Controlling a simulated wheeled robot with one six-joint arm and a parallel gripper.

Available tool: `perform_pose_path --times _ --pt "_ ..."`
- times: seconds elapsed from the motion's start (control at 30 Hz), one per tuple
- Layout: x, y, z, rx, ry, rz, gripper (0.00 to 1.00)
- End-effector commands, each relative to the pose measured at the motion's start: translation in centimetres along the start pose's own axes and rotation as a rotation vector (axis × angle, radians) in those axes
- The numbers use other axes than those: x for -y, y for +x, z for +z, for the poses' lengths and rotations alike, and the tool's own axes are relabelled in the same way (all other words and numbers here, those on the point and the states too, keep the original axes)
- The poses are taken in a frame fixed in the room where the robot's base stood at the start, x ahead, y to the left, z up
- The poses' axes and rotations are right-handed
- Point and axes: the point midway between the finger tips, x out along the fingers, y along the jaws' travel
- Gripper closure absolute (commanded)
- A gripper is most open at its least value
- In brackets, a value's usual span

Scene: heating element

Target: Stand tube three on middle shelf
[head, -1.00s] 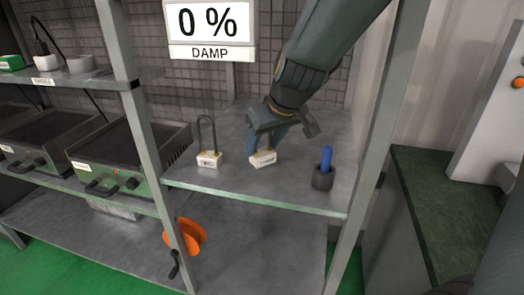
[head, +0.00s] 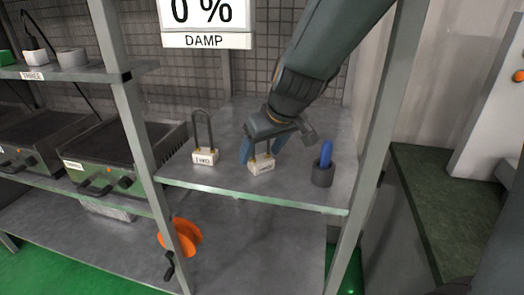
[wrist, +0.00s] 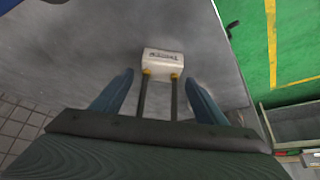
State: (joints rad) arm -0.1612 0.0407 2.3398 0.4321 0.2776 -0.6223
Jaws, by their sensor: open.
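A heating tube with a white block base (head: 261,165) stands upright on the middle shelf (head: 290,197), its dark looped rod rising from the block. Its label is too small to read surely. My gripper (head: 262,149) is open, with one blue finger on each side of the rod. In the wrist view the white block (wrist: 163,62) lies ahead of the fingers and two dark rod legs run back between the open fingertips (wrist: 160,85), with gaps on both sides. The loop's top is hidden by my gripper.
Another tube (head: 205,157), apparently labelled TWO, stands to the left. Shelf posts (head: 143,150) flank the bay. An orange reel (head: 186,238) is below. Green heaters (head: 120,160) stand at left.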

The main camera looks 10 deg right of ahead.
Motion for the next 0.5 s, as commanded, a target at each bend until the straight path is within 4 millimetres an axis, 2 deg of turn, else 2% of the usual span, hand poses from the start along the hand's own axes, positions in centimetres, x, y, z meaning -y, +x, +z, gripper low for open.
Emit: perform_pose_path --times 0.27,0.5 --pt "0.0 -0.8 -0.3 -0.003 0.0 0.0 0.33" --pt "0.0 -5.0 -0.3 -0.005 -0.001 0.0 0.33"
